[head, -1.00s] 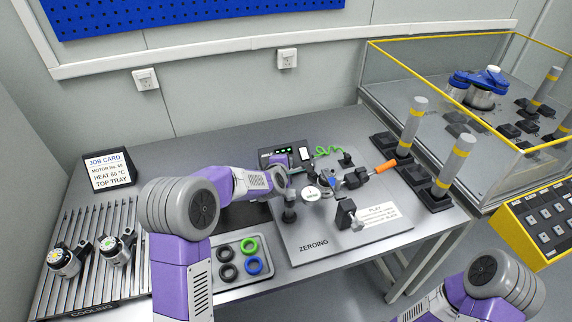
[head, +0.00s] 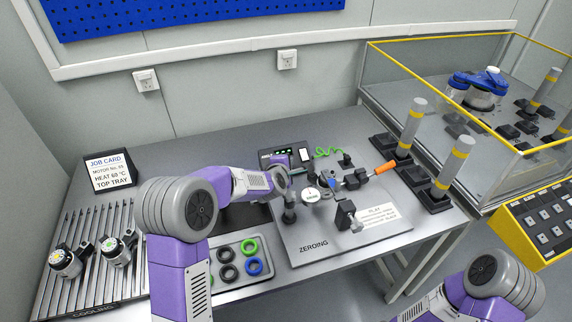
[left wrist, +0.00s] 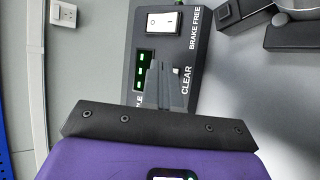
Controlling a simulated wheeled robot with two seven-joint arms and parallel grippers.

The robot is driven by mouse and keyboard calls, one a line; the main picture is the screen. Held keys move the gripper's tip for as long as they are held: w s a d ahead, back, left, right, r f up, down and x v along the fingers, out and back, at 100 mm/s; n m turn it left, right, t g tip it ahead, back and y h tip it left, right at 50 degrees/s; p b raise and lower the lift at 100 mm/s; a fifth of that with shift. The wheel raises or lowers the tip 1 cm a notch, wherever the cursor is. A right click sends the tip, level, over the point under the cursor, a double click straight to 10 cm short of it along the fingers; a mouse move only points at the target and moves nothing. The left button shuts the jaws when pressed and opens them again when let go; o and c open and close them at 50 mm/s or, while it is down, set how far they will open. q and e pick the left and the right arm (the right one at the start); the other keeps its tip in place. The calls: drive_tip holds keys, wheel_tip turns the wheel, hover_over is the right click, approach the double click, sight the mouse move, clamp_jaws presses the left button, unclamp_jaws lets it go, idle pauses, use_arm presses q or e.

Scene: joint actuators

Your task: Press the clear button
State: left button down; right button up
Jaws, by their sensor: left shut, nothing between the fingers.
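The control box (left wrist: 192,55) shows in the left wrist view, turned sideways, with a CLEAR label (left wrist: 186,80), a white BRAKE FREE rocker switch (left wrist: 165,22) and a small lit green display (left wrist: 143,62). In the head view, the box (head: 267,156) stands at the back of the zeroing plate. My left gripper (left wrist: 162,85) is shut and empty. Its fingertips are over the box face, between the display and the CLEAR label. They hide the clear button, and I cannot tell whether they touch it. Only part of my right arm shows, at the lower right; its gripper is out of view.
The zeroing plate (head: 315,256) carries a dial gauge (head: 311,194) and clamp parts in front of the box. A green coiled cable (head: 328,152) lies right of it. A tray of rings (head: 240,249) and a cooling rack (head: 88,285) are at the left.

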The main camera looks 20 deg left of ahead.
use_arm(q)
drive_tip(key=shift+r, duration=0.1)
drive_tip(key=shift+s+d+r+p, duration=0.3)
drive_tip(key=shift+s+r+p, duration=0.15)
drive_tip(key=shift+r, duration=0.2)
drive_tip(key=shift+s+d+r+p, duration=0.25)
drive_tip(key=shift+s+r+p, duration=0.1)
drive_tip(key=shift+r+p, duration=0.25)
drive_tip(key=shift+s+d+r+p, duration=0.3)
drive_tip(key=shift+s+r+p, duration=0.15)
drive_tip(key=shift+r, duration=0.25)
drive_tip(key=shift+w, duration=0.1)
